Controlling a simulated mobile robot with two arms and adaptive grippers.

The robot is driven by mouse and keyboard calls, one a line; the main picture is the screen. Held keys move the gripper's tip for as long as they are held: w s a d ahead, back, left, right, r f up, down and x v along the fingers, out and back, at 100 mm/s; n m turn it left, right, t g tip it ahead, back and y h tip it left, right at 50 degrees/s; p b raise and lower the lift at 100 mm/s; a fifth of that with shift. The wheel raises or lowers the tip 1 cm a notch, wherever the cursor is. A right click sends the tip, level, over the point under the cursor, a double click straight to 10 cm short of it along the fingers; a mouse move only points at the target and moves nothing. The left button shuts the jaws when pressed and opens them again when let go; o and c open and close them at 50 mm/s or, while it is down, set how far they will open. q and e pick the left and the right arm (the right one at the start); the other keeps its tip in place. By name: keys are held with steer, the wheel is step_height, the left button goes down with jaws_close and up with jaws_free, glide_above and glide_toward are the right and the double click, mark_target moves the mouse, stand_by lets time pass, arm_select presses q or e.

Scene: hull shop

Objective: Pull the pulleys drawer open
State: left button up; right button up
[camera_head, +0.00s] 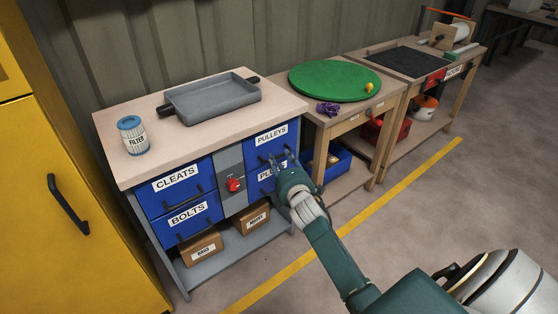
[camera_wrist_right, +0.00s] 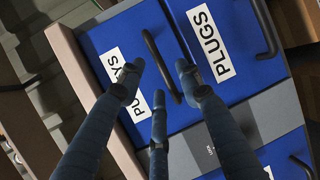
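The pulleys drawer (camera_head: 265,140) is a blue front with a white PULLEYS label, upper right in the workbench. It looks shut, flush with its neighbours. In the right wrist view, the drawer front (camera_wrist_right: 120,40) appears turned, with its black bar handle (camera_wrist_right: 157,62). My right gripper (camera_head: 284,158) is at this drawer in the head view, hiding part of the handle. In the wrist view, the fingers of my right gripper (camera_wrist_right: 158,80) are spread apart, with the handle showing between their tips. Contact with the handle cannot be told. My left gripper is not in view.
The plugs drawer (camera_wrist_right: 215,35) lies directly below. The cleats (camera_head: 176,184) and bolts drawers (camera_head: 187,219) are at left, past a grey panel with a red knob (camera_head: 233,185). A grey tray (camera_head: 212,97) and filter can (camera_head: 133,135) stand on top. The floor (camera_head: 400,220) in front is clear.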

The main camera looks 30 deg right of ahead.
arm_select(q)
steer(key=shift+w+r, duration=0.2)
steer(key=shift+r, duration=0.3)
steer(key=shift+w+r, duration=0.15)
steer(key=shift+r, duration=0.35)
arm_select(e)
steer(key=shift+x, duration=1.25)
jaws_close()
steer(key=shift+s+d, duration=0.1)
